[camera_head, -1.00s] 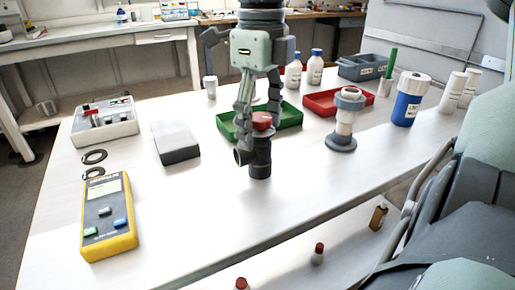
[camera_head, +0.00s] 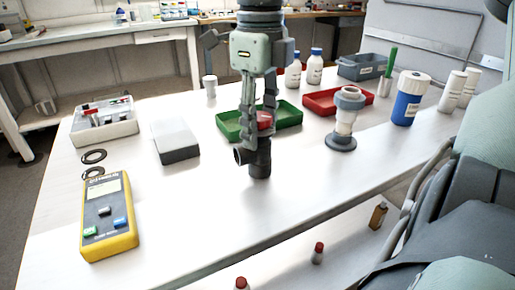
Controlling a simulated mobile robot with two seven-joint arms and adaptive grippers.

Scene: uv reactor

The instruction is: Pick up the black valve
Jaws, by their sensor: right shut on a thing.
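The black valve (camera_head: 260,162) stands upright on the white table, with a side port facing left and a red handle (camera_head: 265,119) on top. My right gripper (camera_head: 259,128) comes down from above and is shut on the upper part of the valve around the red handle. The fingers hide part of the handle and of the valve's top. The valve's base appears to be on or very near the table. My left gripper is not in view.
A green tray (camera_head: 229,130) lies just behind the valve, a red tray (camera_head: 322,105) farther right. A white-and-grey fitting (camera_head: 345,122) stands to the right. A grey block (camera_head: 176,142) and yellow meter (camera_head: 108,222) are left. The table front is clear.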

